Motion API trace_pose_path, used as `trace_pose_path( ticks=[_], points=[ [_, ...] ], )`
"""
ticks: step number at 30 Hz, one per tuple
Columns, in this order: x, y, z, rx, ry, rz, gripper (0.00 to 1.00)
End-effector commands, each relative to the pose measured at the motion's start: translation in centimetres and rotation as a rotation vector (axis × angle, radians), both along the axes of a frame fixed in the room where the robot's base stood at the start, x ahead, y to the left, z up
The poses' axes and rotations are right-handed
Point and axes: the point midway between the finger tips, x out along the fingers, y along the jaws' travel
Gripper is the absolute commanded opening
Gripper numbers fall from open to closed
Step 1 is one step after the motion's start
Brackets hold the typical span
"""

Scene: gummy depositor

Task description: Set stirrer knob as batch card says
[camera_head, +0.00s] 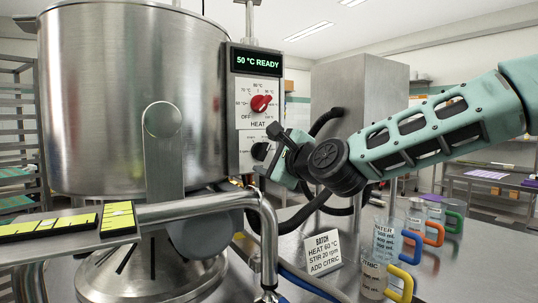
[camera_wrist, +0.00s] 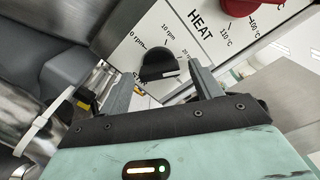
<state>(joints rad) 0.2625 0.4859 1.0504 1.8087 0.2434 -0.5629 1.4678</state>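The black stirrer knob (camera_wrist: 158,65) sits on the white control panel, under labels for 0, 10 and 20 rpm. A white mark on it lies at its right side in the wrist view, toward the 20 rpm label; its exact alignment is unclear. In the head view the stirrer knob (camera_head: 260,151) is partly hidden behind my gripper (camera_head: 272,146). My gripper (camera_wrist: 160,70) is open, its fingers on either side of the knob in the picture; contact is not visible. The batch card (camera_head: 322,251) reads HEAT 60 °C, STIR 20 rpm, ADD CITRIC.
The red heat knob (camera_head: 261,103) is above, under a display (camera_head: 256,62) reading 50 °C READY. A large steel kettle (camera_head: 110,100) stands left of the panel. Several labelled jugs with coloured handles, including one marked citric (camera_head: 374,280), stand at right. A bent steel pipe (camera_head: 190,207) crosses in front.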

Motion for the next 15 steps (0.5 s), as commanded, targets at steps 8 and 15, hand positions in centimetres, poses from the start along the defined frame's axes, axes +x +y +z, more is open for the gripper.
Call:
trace_pose_path(
  ticks=[8,15],
  points=[
    [-0.1,0.0,0.1,0.001,-0.003,0.001,0.64],
    [-2.2,-1.6,0.0,-0.003,-0.005,-0.002,0.64]
  ],
)
